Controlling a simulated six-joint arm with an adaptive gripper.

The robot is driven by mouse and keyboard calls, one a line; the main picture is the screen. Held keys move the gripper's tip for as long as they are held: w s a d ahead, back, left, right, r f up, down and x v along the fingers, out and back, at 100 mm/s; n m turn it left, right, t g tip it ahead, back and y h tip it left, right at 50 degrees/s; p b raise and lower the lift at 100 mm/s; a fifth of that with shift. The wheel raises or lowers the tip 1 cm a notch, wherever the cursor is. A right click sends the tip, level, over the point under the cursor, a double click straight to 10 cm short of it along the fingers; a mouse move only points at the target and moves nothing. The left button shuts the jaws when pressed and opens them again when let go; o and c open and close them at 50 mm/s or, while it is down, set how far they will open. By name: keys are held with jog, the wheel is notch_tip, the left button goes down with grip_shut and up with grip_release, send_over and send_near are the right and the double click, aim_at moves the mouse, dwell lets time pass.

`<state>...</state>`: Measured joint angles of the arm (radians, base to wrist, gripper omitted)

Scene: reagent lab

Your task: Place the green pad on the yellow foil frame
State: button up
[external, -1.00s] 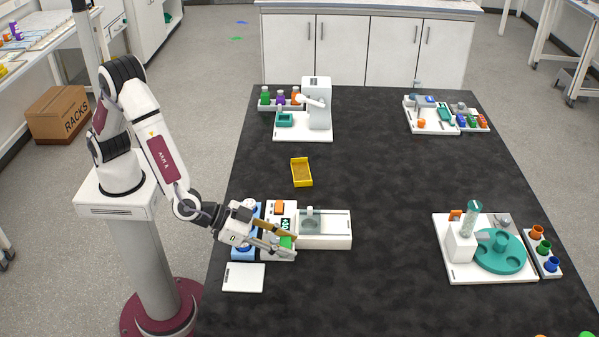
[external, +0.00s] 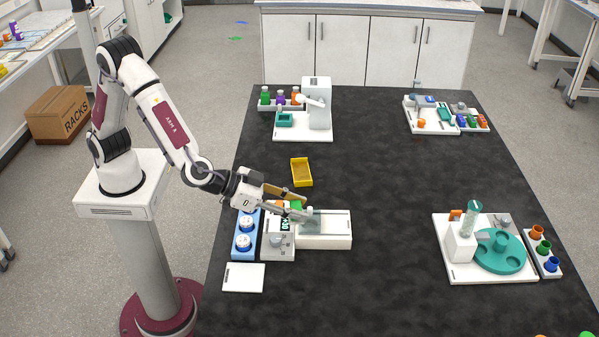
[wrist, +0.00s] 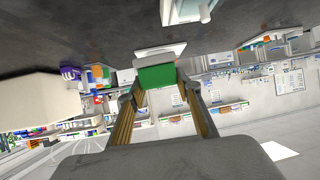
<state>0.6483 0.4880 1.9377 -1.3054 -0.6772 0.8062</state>
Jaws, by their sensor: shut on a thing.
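My gripper (external: 302,204) is shut on the green pad (external: 297,205), over the back part of the white balance-like device (external: 279,241). In the wrist view the green pad (wrist: 157,78) sits between the fingertips of my gripper (wrist: 159,92). The fingers partly hide the pad in the external view. The yellow foil frame (external: 301,172) lies on the dark table, a shallow open tray shape, just beyond the gripper and apart from the pad. I cannot make out the frame in the wrist view.
A white box-like station (external: 325,240) stands to the right of the gripper. A blue rack with white round tops (external: 244,236) and a white plate (external: 243,278) are nearer on the left. A white dispenser (external: 317,104) stands behind the frame. The table right of the frame is clear.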

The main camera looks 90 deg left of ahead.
jog(key=w+a+n+g+y, duration=0.1)
jog(key=w+a+n+y, duration=0.1)
jog(key=a, duration=0.8)
jog(key=w+a+n+y, duration=0.1)
jog(key=a+n+y, duration=0.1)
jog(key=a, duration=0.7)
jog(key=n+g+y, duration=0.3)
jog(key=n, duration=0.1)
send_over(301, 173)
notch_tip(301, 173, down, 4)
jog(key=shift+f, duration=0.5)
jog(key=shift+f, duration=0.1)
jog(key=shift+f, duration=3)
jog(key=shift+f, duration=0.1)
jog(key=shift+f, duration=1.8)
jog(key=shift+f, duration=0.5)
